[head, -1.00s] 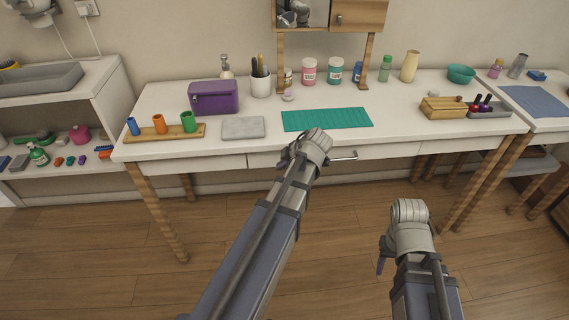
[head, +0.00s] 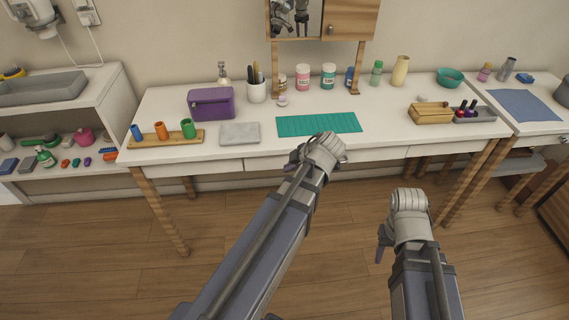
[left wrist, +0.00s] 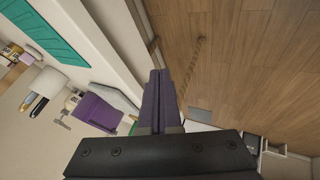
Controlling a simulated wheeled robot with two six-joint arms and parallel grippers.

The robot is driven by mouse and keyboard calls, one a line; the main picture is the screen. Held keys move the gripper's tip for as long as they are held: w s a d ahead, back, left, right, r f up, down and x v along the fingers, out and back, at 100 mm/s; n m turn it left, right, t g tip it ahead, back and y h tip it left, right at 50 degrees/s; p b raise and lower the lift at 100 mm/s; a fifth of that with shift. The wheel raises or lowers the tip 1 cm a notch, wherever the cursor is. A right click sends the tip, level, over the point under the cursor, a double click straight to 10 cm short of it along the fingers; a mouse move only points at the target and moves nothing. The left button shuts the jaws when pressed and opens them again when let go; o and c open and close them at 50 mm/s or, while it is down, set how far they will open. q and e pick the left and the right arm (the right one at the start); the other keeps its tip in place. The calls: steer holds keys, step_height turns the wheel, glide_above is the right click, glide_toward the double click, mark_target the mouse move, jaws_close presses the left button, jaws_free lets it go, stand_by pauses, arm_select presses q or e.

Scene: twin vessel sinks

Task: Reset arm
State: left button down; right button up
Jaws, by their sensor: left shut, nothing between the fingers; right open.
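My left arm reaches from the bottom of the head view up to the front edge of the white table. Its gripper (head: 297,154) points away to the left in front of the table front, partly hidden by the wrist. In the left wrist view the two fingers (left wrist: 160,85) are pressed together with nothing between them. My right arm is lower, over the floor at the right. Its gripper (head: 381,247) hangs down, empty and open, mostly hidden behind the wrist.
The white table (head: 380,128) carries a teal mat (head: 318,124), purple box (head: 211,103), grey slab (head: 240,132), wooden cup rack (head: 165,139) and wooden box (head: 431,114). A shelf unit (head: 105,95) stands left. The wooden floor (head: 120,265) is clear.

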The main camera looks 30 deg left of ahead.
arm_select(q)
steer(key=shift+d, duration=0.15)
steer(key=s+d+f+m+g+h, duration=0.15)
steer(key=s+d+m, duration=0.25)
steer(key=d+m, duration=0.45)
steer(key=s+d+f+m+h, duration=0.1)
steer(key=s+d+m+h, duration=0.1)
steer(key=s+d+m, duration=0.6)
steer(key=s+d+f+m+g+h, duration=0.1)
steer(key=d+m+h, duration=0.1)
steer(key=d+m, duration=0.7)
step_height(320, 180, up, 12)
steer(key=a+m+p, duration=0.1)
steer(key=a+p, duration=0.1)
steer(key=p, duration=1)
steer(key=shift+w+a+f+m, duration=0.15)
steer(key=shift+f+m, duration=0.1)
steer(key=shift+m, duration=0.1)
